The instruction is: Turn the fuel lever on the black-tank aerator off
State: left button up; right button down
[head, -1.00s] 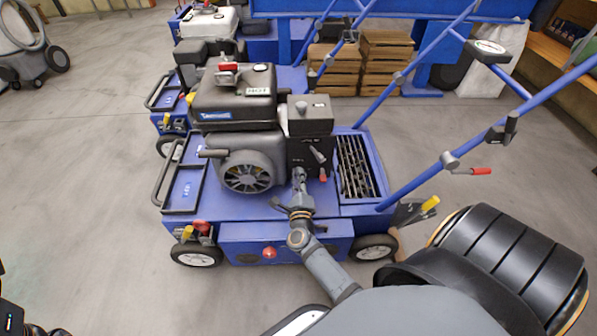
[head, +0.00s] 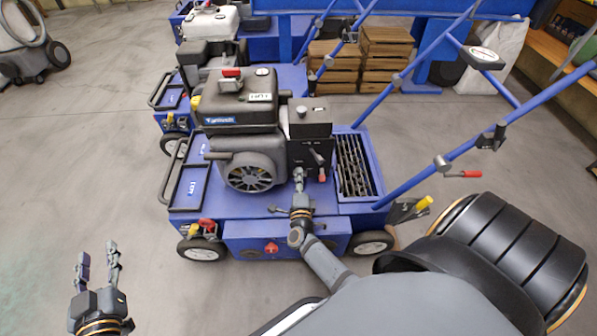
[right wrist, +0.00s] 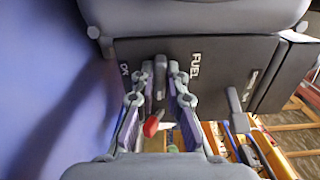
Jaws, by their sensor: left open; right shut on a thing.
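The black-tank aerator (head: 238,105) stands on a blue deck in the middle of the head view. My right gripper (head: 299,174) is at the lower front of its black control panel (head: 309,132). In the right wrist view, the gripper (right wrist: 161,98) is shut on the dark fuel lever (right wrist: 160,74), which stands between its fingers beside the FUEL lettering (right wrist: 195,65). A red tip (right wrist: 151,126) shows between the fingers. My left gripper (head: 98,258) is open and empty over the floor at the lower left.
A grey lever (right wrist: 236,106) stands to the right of my fingers in the wrist view. A white-tank aerator (head: 210,22) stands behind. Blue handlebars (head: 420,170) slant up to the right. Wooden crates (head: 386,58) stand at the back.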

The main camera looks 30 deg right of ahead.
pick_arm(q)
notch_tip(320, 180, down, 7)
jog(key=s+g, duration=0.2)
jog(key=g, duration=0.1)
jog(key=shift+s+d, duration=0.15)
jog(key=shift+s, duration=0.2)
pick_arm(e)
jog(key=shift+w+d+r+n, duration=0.1)
jog(key=shift+w+r+n, duration=0.1)
jog(key=shift+r+n, duration=0.15)
pick_arm(q)
jog(key=shift+r, duration=0.1)
pick_arm(e)
jog(key=c, duration=1.4)
grip_release()
jog(key=shift+f, duration=0.1)
pick_arm(q)
jog(key=shift+w+d, duration=0.1)
pick_arm(e)
jog(key=shift+f, duration=0.1)
jog(key=shift+s+f, duration=0.1)
jog(key=shift+f, duration=0.05)
jog(key=v, duration=0.7)
jog(key=shift+s+a, duration=0.2)
jog(key=shift+s, duration=0.05)
